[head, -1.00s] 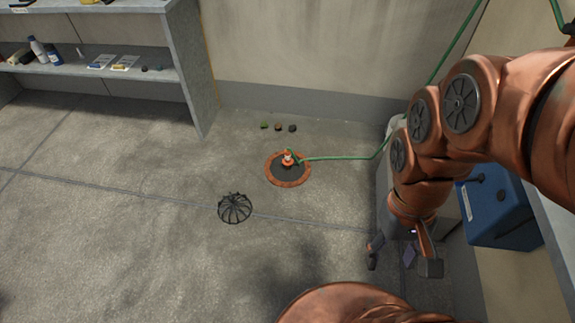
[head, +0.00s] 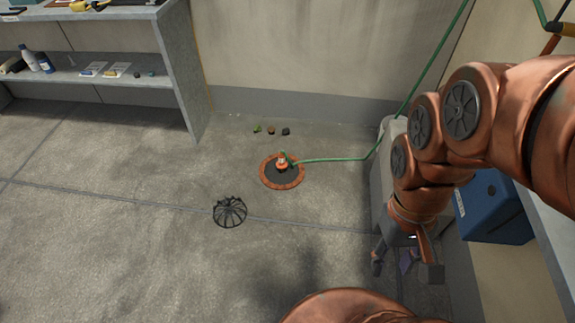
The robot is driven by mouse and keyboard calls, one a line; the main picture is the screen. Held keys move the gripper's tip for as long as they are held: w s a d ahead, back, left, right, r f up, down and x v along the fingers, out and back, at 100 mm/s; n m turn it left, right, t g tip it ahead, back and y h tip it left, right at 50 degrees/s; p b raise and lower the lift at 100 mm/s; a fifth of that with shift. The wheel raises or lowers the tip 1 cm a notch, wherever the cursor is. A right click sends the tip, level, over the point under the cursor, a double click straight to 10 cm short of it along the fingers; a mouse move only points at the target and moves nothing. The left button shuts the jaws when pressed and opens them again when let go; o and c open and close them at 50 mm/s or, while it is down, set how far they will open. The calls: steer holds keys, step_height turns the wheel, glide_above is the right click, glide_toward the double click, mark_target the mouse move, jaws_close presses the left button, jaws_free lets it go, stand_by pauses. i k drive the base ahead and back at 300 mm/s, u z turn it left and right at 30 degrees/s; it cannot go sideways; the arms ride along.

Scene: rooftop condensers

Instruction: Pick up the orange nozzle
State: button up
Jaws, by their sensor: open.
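The orange nozzle (head: 282,160) is small, with a pale band, and stands on a round dark disc with an orange rim (head: 268,181) on the floor. A green hose (head: 335,160) runs from beside it to the right and up the wall. My gripper (head: 404,265) is at the lower right, pointing down, open and empty. It is well apart from the nozzle, to its right and nearer to me in the picture.
A black wire dome (head: 230,212) lies on the floor left of the disc. Several small items (head: 271,131) lie near the wall. A grey shelf (head: 183,75) stands at the left. A blue box (head: 492,208) is at the right behind my arm. The floor at left is clear.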

mark_target(282, 164)
steer(key=z, duration=0.5)
steer(key=k, duration=1.2)
steer(key=u, duration=0.05)
steer(key=i, duration=0.65)
steer(key=u, duration=1.2)
steer(key=i, duration=2.1)
steer(key=z, duration=0.2)
